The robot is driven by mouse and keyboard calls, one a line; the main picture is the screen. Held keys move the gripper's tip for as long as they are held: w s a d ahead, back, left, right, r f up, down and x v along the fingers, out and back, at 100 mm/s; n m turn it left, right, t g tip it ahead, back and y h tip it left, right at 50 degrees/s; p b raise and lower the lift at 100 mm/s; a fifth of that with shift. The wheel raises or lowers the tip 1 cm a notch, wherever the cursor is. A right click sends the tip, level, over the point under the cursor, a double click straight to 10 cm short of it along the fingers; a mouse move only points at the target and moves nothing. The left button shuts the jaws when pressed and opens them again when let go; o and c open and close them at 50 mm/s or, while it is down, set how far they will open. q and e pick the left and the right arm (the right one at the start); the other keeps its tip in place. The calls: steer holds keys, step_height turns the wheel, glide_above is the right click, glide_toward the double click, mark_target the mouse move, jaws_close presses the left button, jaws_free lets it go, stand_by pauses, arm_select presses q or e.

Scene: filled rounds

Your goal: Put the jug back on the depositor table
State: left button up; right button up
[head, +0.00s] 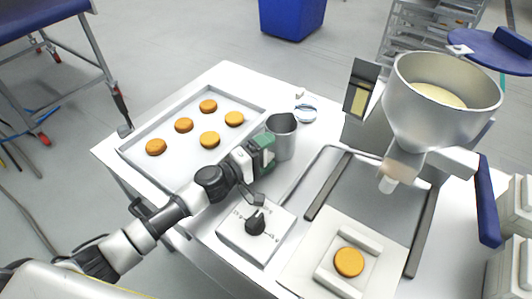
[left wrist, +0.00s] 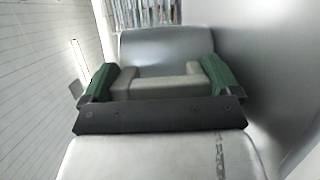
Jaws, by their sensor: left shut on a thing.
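The grey metal jug (head: 284,138) is upright over the white depositor table (head: 236,78), just right of the tray. I cannot tell whether its base touches the table. My left gripper (head: 264,150), with green fingertips, is shut on the jug's handle side. In the left wrist view the green fingers (left wrist: 160,84) close on a grey handle, with the jug's curved wall (left wrist: 166,46) behind it. The depositor's grey hopper (head: 440,118) holds pale filling at the table's right. My right gripper is not in view.
A tray (head: 133,160) with several orange-brown rounds (head: 209,140) lies left of the jug. A control box with a dial (head: 256,222) sits in front. A small round container (head: 305,113) stands behind the jug. One round (head: 349,262) rests on a white holder under the depositor.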

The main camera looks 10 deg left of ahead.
arm_select(q)
steer(key=shift+f, duration=0.25)
steer(key=o, duration=1.7)
steer(key=shift+s+a+r, duration=0.1)
steer(key=shift+r, duration=0.15)
steer(key=b+v, duration=0.2)
steer(key=v, duration=0.8)
steer(key=shift+s+a+f, duration=0.15)
steer(key=shift+s+a, duration=0.1)
steer(key=shift+s, duration=0.05)
steer(key=shift+s+a, duration=0.35)
steer(key=shift+s, duration=0.05)
